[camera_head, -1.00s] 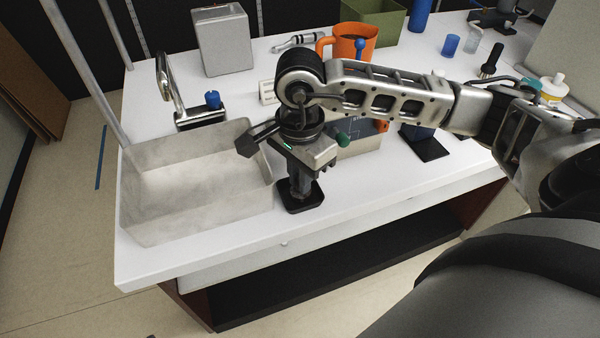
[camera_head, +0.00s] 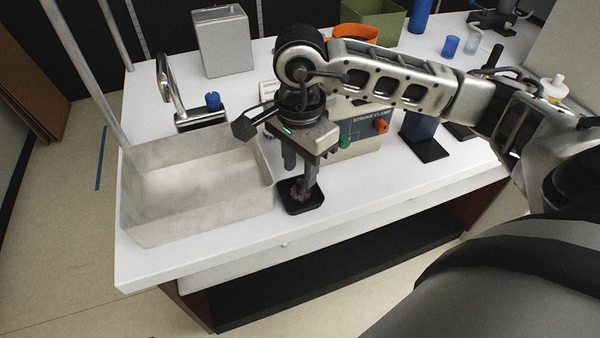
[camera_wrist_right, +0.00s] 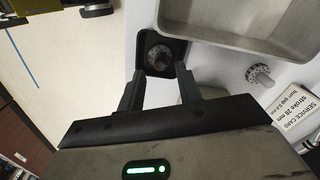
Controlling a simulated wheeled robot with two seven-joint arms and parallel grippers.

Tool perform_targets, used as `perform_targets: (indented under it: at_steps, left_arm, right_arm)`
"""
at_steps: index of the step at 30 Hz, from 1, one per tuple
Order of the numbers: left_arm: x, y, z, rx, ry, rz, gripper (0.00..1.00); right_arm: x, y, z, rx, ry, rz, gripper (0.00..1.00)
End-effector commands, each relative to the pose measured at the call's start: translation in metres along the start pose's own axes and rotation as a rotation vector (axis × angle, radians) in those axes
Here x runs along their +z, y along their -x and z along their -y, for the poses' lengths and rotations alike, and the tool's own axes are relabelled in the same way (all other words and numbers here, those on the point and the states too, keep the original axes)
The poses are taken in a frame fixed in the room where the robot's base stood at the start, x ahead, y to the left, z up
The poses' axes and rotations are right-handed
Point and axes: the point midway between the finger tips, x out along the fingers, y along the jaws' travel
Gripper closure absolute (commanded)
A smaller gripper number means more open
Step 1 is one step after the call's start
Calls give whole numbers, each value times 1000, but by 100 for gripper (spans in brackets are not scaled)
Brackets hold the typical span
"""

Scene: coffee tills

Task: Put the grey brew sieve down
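A small grey ribbed piece, which looks like the grey brew sieve (camera_wrist_right: 158,57), sits on a black square base (camera_wrist_right: 178,46) at the counter's front. In the head view the grey piece (camera_head: 299,189) shows on the black base (camera_head: 304,205), just right of the basin. My right gripper (camera_head: 300,166) is above it, pointing down. In the right wrist view its two fingers (camera_wrist_right: 160,72) are spread apart with nothing between them but the view of the piece beyond. A similar grey piece (camera_wrist_right: 260,75) is beside the service card. My left gripper is out of view.
A grey basin (camera_head: 150,232) stands close on the left. A box labelled "STROKE CLAMP" (camera_head: 362,140) with green and orange knobs is behind the gripper. A service card (camera_wrist_right: 298,110) lies on the counter. The white counter (camera_head: 350,200) is clear right of the base.

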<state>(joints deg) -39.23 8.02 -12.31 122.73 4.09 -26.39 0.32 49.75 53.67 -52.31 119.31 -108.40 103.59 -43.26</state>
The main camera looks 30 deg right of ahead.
Motion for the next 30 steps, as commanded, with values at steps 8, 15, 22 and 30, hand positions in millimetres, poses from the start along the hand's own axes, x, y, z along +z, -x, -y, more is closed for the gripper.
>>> perform_targets:
  at_steps: [8,15,22,30]
  left_arm:
    - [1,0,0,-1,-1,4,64]
    - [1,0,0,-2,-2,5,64]
    - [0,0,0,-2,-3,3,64]
    - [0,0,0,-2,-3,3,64]
  right_arm:
    - [0,62,1,-5,1,0,65]
    - [0,86,0,-1,-1,-1,65]
    - [0,89,0,0,0,0,65]
    - [0,89,0,0,0,0,65]
